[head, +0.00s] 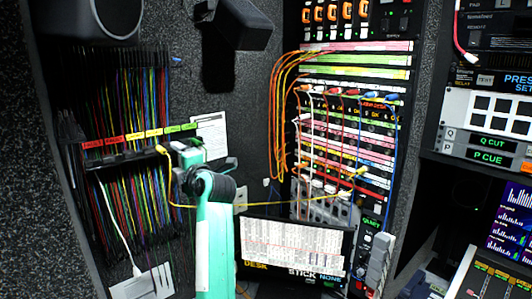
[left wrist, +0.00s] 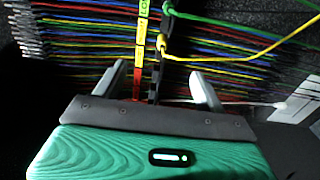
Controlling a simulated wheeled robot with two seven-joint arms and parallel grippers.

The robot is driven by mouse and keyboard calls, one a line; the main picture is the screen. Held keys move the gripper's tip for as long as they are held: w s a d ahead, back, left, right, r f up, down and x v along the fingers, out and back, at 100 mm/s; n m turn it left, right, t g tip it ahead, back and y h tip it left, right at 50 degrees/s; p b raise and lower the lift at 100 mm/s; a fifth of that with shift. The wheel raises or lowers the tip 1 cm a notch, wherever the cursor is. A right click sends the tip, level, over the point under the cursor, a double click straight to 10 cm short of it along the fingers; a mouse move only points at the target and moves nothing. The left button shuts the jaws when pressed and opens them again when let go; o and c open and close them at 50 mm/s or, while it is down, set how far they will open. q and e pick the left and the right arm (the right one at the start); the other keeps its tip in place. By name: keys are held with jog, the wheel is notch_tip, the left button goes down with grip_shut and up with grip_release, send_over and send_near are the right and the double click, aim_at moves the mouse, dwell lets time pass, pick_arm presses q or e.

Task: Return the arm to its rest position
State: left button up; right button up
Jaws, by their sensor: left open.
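My left arm is teal and rises from the bottom of the head view. My left gripper (head: 180,150) is in front of the cable rack (head: 120,146), close to its row of coloured labels. In the left wrist view the two pale fingers of my left gripper (left wrist: 160,86) are apart with nothing held between them. A yellow patch cable (head: 270,205) hangs from the rack's label strip beside the gripper and runs right to the patch bay. My right gripper is not in view.
The patch bay (head: 352,115) carries orange, red, white and blue cables. A monitor (head: 293,250) stands low in the middle, right of my arm. A black box-shaped fixture (head: 240,25) juts from the wall above. Control panels (head: 490,115) fill the right side.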

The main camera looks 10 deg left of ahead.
pick_arm(q)
jog(key=s+d+f+m+t+h, duration=0.5)
jog(key=s+d+m+t+h, duration=0.4)
jog(key=m+t, duration=0.65)
jog(key=s+d+f+m+g+h, duration=0.3)
jog(key=d+f+m+g+h, duration=0.15)
jog(key=f, duration=0.25)
jog(key=s+d+f+m+g+h, duration=0.3)
jog(key=s+f+m+h, duration=0.1)
jog(key=f+m, duration=0.25)
jog(key=s+d+f+m+g+h, duration=0.3)
jog(key=f+m+g+h, duration=0.15)
jog(key=f, duration=0.35)
jog(key=s+a+f+g+y, duration=0.35)
jog(key=s+f+g, duration=0.25)
jog(key=s+f, duration=0.5)
jog(key=s+a+f+g+y, duration=0.35)
jog(key=s+f+g, duration=0.2)
jog(key=s, duration=0.95)
notch_tip(320, 180, down, 37)
jog(key=s+g+b, duration=0.1)
jog(key=s+b, duration=0.1)
jog(key=b, duration=0.1)
jog(key=s+a+f+g+b, duration=0.1)
jog(key=s+a+f+b, duration=0.1)
jog(key=s+f, duration=1.6)
jog(key=shift+s+a+f+y, duration=0.15)
jog(key=shift+a+f+y, duration=0.3)
jog(key=shift+f, duration=0.35)
